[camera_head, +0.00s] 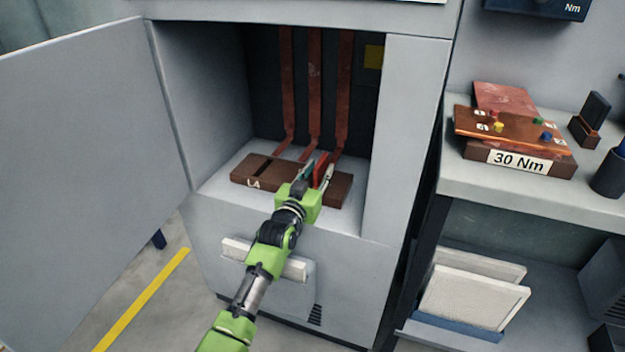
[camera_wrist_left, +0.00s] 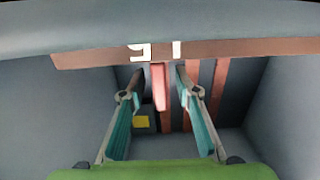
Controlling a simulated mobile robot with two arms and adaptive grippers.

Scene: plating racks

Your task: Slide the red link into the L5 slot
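A brown slotted block (camera_head: 262,171) lies on the cabinet's inner floor; its left part is marked L4. The red link (camera_head: 321,169) stands upright at the block's right part. In the left wrist view the link (camera_wrist_left: 159,88) meets the block (camera_wrist_left: 95,56) beside an upside-down label that reads like L5. My left gripper (camera_head: 318,174) reaches in from the front, its fingers on either side of the link. In the wrist view the gripper (camera_wrist_left: 160,78) is open, with gaps on both sides of the link. How deep the link sits is hidden. My right gripper is not in view.
The cabinet door (camera_head: 85,150) stands open at left. Copper bars (camera_head: 314,85) run down behind the block. A right-hand shelf carries a 30 Nm block (camera_head: 515,163) and a dark cup (camera_head: 610,175). White panels (camera_head: 470,300) stand below.

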